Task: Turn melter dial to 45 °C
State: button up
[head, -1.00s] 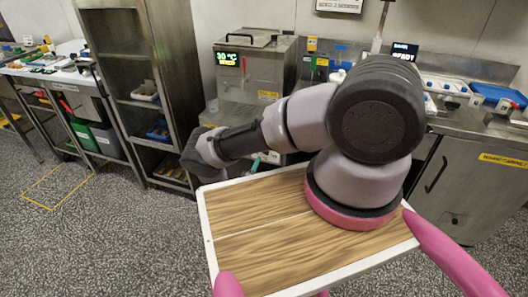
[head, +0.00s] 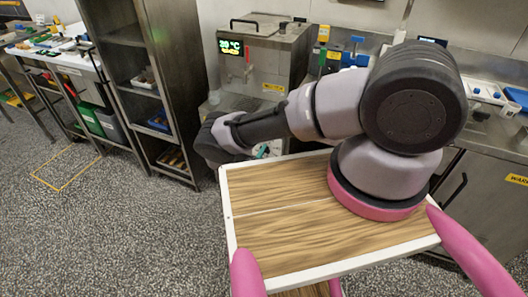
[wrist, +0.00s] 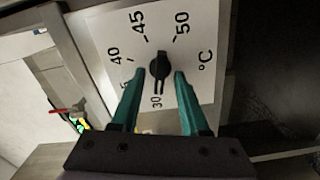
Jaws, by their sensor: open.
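The melter (head: 262,62) is a steel box with a lid at the back centre of the head view. Its green display (head: 230,47) appears to read 30 °C. In the wrist view, the black dial knob (wrist: 160,66) sits on a white scale plate (wrist: 200,85) marked 30, 40, 45, 50 and °C. The knob's bar lies roughly along the line to the 30 mark. My gripper (wrist: 158,74) has its teal fingers open, one on each side of the knob, with gaps visible. In the head view my arm mostly hides the gripper and dial.
A steel shelf rack (head: 150,90) stands left of the melter. A worktop with blue and yellow items (head: 335,55) lies to its right. A red-handled item (wrist: 68,112) shows at left in the wrist view. The speckled floor at front left is clear.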

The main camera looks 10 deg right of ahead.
grip_shut()
jog(key=shift+m, duration=0.3)
jog(key=shift+s+d+m, duration=0.1)
jog(key=shift+d+m, duration=0.05)
jog(key=shift+m, duration=4.7)
jog(key=shift+s+d+m, duration=0.1)
jog(key=shift+s+m, duration=0.05)
jog(key=shift+m, duration=4.65)
jog(key=shift+s+d+m, duration=0.1)
jog(key=shift+d+m, duration=0.05)
jog(key=shift+m, duration=4.7)
